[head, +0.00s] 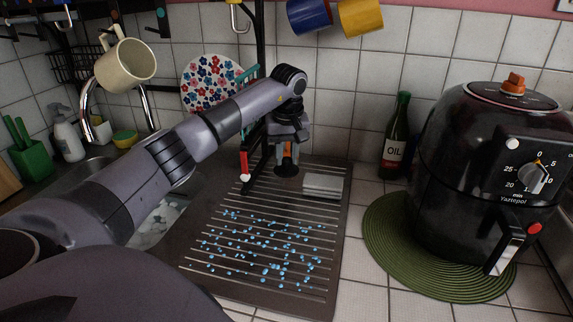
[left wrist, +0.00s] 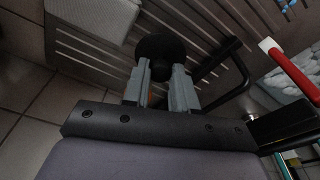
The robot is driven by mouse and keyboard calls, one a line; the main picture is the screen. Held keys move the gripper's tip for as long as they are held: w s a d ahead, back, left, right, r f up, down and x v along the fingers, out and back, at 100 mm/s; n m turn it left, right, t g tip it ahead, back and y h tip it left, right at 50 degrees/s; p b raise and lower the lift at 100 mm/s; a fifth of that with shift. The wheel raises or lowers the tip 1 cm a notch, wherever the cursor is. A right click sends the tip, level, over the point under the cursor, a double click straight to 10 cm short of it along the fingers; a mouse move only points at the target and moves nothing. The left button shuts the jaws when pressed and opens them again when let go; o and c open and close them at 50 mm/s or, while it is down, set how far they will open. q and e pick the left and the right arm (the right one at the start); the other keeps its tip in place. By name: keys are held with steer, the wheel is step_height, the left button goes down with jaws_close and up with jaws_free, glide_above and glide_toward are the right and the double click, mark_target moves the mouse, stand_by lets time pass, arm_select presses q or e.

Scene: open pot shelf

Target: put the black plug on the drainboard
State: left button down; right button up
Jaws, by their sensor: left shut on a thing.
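The black plug (head: 287,169) is a dark round piece at the tips of my left gripper (head: 286,157). In the left wrist view the plug (left wrist: 160,47) sits between the two grey fingers of the gripper (left wrist: 160,76), which is shut on it. The dark ridged drainboard (head: 338,222) lies below, with light ribs and many blue drops on its front part. The plug is over the back part of the drainboard; I cannot tell whether it touches the surface. My right gripper is not in view.
A pale block (head: 325,185) lies on the drainboard just right of the plug. A red-and-white handled brush (head: 245,170) is close on the left. The drainboard's front is free of objects.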

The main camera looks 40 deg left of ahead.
mark_target(287, 159)
arm_select(q)
steer(key=shift+f+p, duration=0.35)
steer(key=shift+f, duration=1.45)
steer(key=shift+f, duration=0.15)
steer(key=c, duration=0.9)
jaws_free()
step_height(287, 159, up, 12)
steer(key=s+d, duration=0.1)
steer(key=shift+d+b, duration=0.2)
steer(key=shift+b, duration=0.25)
steer(key=shift+s, duration=0.1)
